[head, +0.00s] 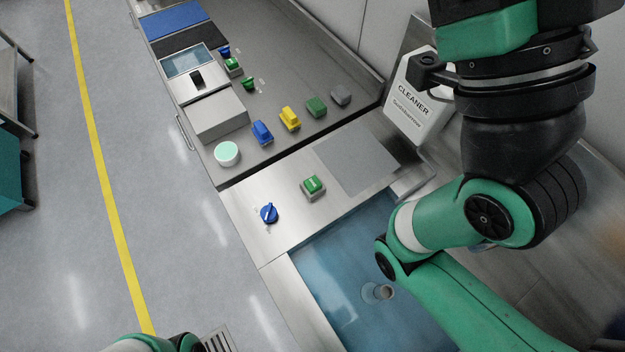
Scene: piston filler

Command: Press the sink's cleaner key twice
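A white panel marked CLEANER (411,103) stands upright against the back wall, right of centre. My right arm's black wrist covers its right side, and I see no separate key on it. A green push button (313,186) in a grey housing sits on the steel counter by the sink (340,265). A blue rotary knob (269,212) is to its left. My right arm fills the right side, with its wrist raised in front of the panel. Its gripper fingers cannot be made out. Only a bit of my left arm shows at the bottom left, and its gripper is out of the picture.
Blue (262,132), yellow (290,118) and green (316,107) blocks sit on the counter behind. A round pale-green-topped container (227,153) stands near its front edge. A bare grey plate (356,157) lies between the green button and the panel. The floor on the left is open.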

